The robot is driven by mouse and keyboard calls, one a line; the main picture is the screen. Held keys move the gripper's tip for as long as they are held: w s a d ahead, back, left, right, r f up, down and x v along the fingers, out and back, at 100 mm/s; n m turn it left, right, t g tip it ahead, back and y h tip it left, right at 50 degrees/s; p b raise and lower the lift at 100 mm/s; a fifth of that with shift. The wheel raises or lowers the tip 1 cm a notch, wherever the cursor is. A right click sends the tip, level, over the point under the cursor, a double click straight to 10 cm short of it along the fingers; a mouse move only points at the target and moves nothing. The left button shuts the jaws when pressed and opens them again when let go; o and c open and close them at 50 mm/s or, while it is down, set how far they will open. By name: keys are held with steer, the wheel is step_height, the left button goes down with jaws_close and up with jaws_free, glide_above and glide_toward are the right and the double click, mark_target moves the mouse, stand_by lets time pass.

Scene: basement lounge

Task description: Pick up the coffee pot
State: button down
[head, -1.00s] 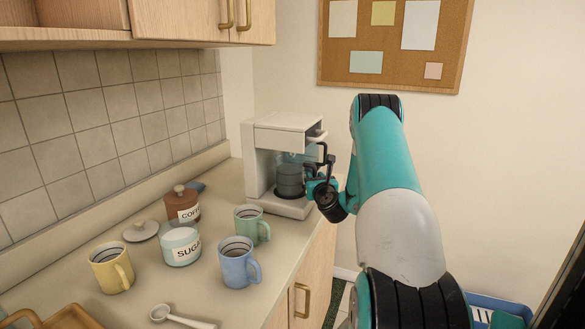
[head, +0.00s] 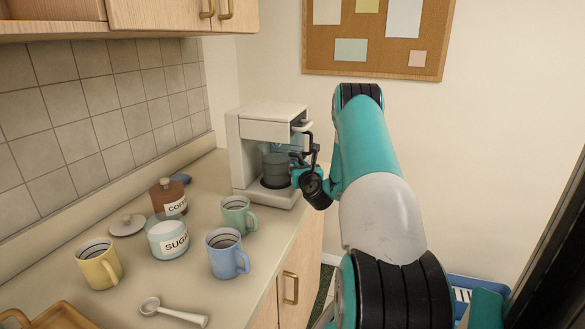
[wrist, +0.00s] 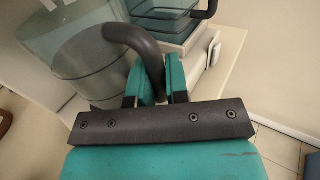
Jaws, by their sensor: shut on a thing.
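The coffee pot (head: 276,168) is a grey, see-through jug inside the white coffee maker (head: 245,150) at the far end of the counter. In the wrist view the coffee pot (wrist: 90,65) has a dark curved handle (wrist: 128,36). My gripper (head: 298,172) reaches in from the right, and in the wrist view my gripper (wrist: 160,85) has its teal fingers shut on the lower part of that handle. The pot looks upright in the machine; I cannot tell whether it touches the plate under it.
A blue mug (head: 226,255), a green mug (head: 236,214), a yellow mug (head: 97,265), a sugar jar (head: 168,240), a coffee jar (head: 168,198) and a white scoop (head: 172,312) stand or lie on the near counter (head: 205,295). A wooden tray (head: 45,315) is at lower left.

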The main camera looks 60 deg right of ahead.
steer(key=shift+r+p, duration=1.55)
steer(key=shift+r, duration=0.05)
steer(key=b+v, duration=0.1)
steer(key=b, duration=0.2)
steer(key=shift+s+a+f, duration=0.15)
steer(key=shift+s+a, duration=0.05)
steer(key=shift+s, duration=0.1)
steer(key=b, duration=1.7)
glide_toward(302, 160)
steer(key=v, duration=0.5)
steer(key=shift+s+a+r+b, duration=0.3)
steer(key=shift+s+a+b, duration=0.45)
steer(key=shift+b, duration=0.3)
steer(key=c, duration=1.7)
jaws_free()
jaws_close()
